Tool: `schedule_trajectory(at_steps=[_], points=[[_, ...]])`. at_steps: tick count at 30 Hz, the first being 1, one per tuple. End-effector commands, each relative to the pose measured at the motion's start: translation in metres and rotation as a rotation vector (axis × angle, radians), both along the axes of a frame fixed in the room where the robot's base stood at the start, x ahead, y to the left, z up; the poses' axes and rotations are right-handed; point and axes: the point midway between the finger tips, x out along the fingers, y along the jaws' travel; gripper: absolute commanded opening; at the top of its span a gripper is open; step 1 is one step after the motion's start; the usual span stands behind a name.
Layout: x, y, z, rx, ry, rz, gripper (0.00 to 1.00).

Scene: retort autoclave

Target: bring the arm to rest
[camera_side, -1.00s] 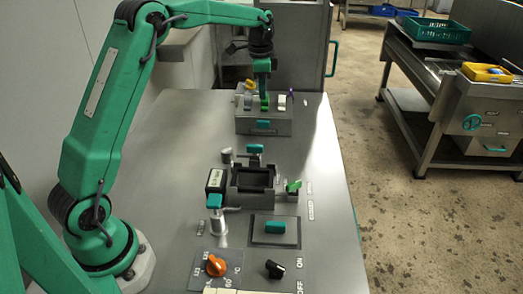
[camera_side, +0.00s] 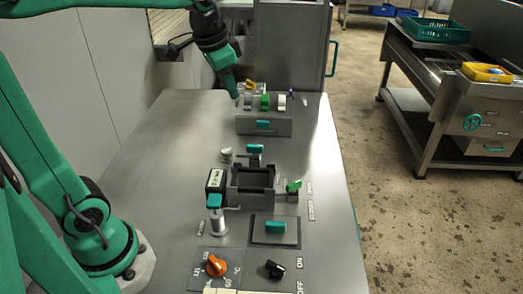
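My green arm reaches in from the left. My gripper (camera_side: 233,90) hangs in the air above the left back part of the steel table, a little left of the grey box (camera_side: 264,124) with coloured levers. It looks apart from the box and seems to hold nothing. Its fingers are too small and dark to tell whether they are open or shut.
The grey box has yellow, grey, green and white levers. Nearer stand a dark open-topped holder (camera_side: 252,186), a teal-topped clamp (camera_side: 215,202), an orange knob (camera_side: 216,266) and a black knob (camera_side: 274,269). The left of the steel table (camera_side: 160,170) is clear. A wall bounds it.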

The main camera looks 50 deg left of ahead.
Motion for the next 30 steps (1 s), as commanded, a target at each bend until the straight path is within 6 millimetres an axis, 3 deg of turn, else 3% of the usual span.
schedule_trajectory(at_steps=[8, 18, 24, 30], points=[[-0.058, -0.018, -0.004, -0.043, -0.075, 0.097, 0.22], [-0.12, -0.033, -0.027, -0.109, -0.156, 0.211, 0.22], [-0.14, -0.037, -0.04, -0.137, -0.183, 0.253, 0.22], [-0.144, -0.038, -0.044, -0.145, -0.189, 0.265, 0.22]])
